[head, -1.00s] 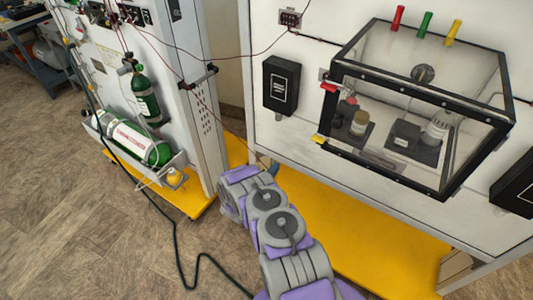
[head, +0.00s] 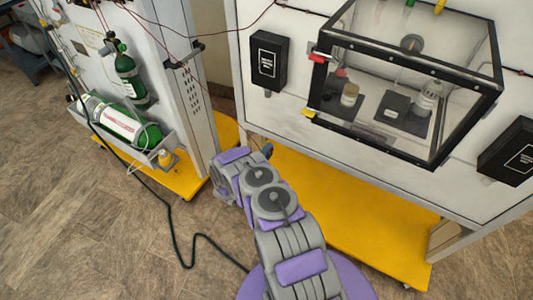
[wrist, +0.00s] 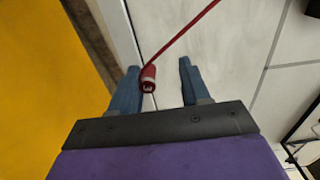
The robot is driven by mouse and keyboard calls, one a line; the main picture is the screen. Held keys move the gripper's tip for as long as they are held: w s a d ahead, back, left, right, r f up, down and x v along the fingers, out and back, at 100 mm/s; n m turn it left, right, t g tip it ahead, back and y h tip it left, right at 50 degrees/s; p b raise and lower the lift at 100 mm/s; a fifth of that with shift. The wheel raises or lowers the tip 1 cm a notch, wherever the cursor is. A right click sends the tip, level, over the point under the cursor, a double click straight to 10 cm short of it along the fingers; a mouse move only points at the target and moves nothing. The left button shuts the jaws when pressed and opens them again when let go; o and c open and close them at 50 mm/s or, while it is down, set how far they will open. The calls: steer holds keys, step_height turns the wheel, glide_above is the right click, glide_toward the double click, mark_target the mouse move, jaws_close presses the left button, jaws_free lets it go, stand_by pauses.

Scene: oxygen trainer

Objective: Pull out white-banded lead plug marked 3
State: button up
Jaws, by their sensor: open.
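A red lead plug (wrist: 148,78) with a white band shows in the wrist view, with a mark on it too small to read surely. Its red lead (wrist: 185,38) runs up and to the right. My gripper (wrist: 158,67) is open, its two blue fingers on either side of the plug in the picture. The plug is nearer the left finger; whether it touches that finger or lies beyond it, I cannot tell. In the head view the plug cannot be made out, and only a bit of my gripper (head: 267,150) shows at the arm's far end.
A clear box with a black frame (head: 437,160) is fixed on the white panel at the right. A black box (head: 268,62) is left of it. A yellow base (head: 340,210) runs below. Green cylinders (head: 118,127) lie and stand on the left panel. A dark cable (head: 172,235) crosses the floor.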

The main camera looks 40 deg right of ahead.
steer(key=p+v, duration=0.6)
steer(key=v, duration=1.1)
steer(key=shift+a, duration=0.25)
steer(key=shift+s+f, duration=0.2)
steer(key=shift+s, duration=0.05)
